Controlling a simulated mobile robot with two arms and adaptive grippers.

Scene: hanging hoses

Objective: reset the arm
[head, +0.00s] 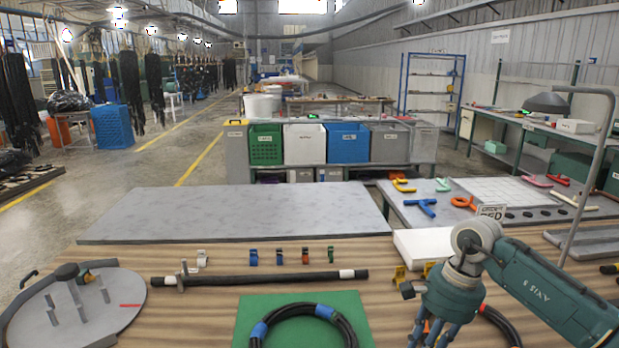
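My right arm comes in from the right edge, a dark green and grey arm bent at a grey joint. Its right gripper (432,335) points down at the bottom edge, over the front right of the wooden table (190,315). The fingertips are at or below the picture's edge, so its opening cannot be made out. Something orange shows between or behind the fingers. My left arm and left gripper are not in view.
A black hose with blue bands (310,310) lies on a green mat (245,308). A black rod (260,278) and several small clips lie behind it. A round grey pegged board (105,308) is at left. A grey hook stand (590,170) rises at right. The grey panel (230,212) is clear.

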